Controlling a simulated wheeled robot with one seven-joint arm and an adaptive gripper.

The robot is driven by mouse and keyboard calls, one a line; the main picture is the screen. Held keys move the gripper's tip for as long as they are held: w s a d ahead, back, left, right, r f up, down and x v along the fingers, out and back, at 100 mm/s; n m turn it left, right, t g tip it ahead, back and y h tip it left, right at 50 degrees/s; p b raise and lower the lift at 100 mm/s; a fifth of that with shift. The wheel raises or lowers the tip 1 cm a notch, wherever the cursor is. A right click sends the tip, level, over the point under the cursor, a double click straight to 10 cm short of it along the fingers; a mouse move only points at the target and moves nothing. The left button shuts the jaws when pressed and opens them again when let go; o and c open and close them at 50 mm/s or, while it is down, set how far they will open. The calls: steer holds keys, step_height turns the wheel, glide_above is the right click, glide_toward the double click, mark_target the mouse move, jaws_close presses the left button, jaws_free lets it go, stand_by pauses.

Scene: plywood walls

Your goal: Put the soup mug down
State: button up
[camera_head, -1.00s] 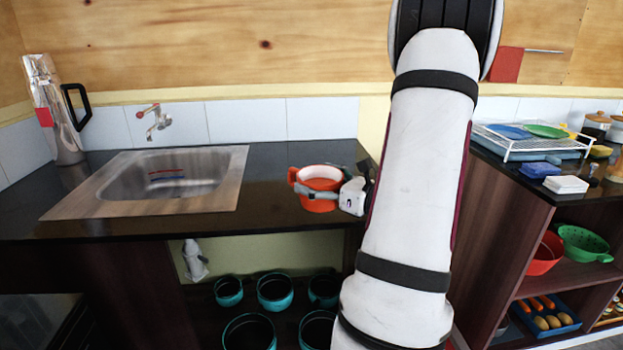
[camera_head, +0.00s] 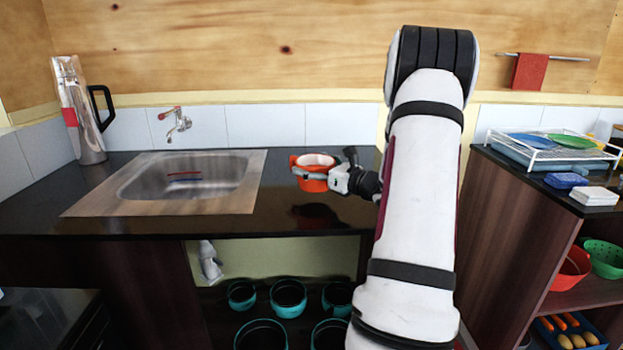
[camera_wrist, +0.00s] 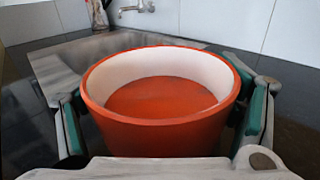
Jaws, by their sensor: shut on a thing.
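The soup mug (camera_head: 313,183) is orange-red outside with a white inner wall. My gripper (camera_head: 323,176) is shut on it, with a finger on each side, and holds it upright. In the head view the mug is over the dark counter (camera_head: 290,220) to the right of the sink, and a dark shadow or reflection shows below it. It looks a little above the counter. In the wrist view the mug (camera_wrist: 160,125) fills the middle between the green-padded fingers, and its underside is hidden.
The steel sink (camera_head: 185,178) with a wooden-toned rim is left of the mug. A rack with plates (camera_head: 545,150) is on the right counter. Several teal pots (camera_head: 288,297) sit below. Counter around the mug is clear.

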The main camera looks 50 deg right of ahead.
steer(key=shift+w+d, duration=0.1)
steer(key=shift+w, duration=0.15)
steer(key=shift+w+d+f, duration=0.1)
steer(key=shift+w+f, duration=0.05)
steer(key=shift+f, duration=0.1)
steer(key=shift+f+b, duration=0.3)
steer(key=shift+f, duration=1.2)
steer(key=shift+f, duration=0.1)
steer(key=o, duration=1.8)
steer(key=shift+f, duration=0.1)
steer(key=shift+r, duration=0.2)
steer(key=s, duration=0.8)
steer(key=s+a, duration=0.1)
steer(key=s, duration=0.3)
steer(key=shift+p, duration=0.4)
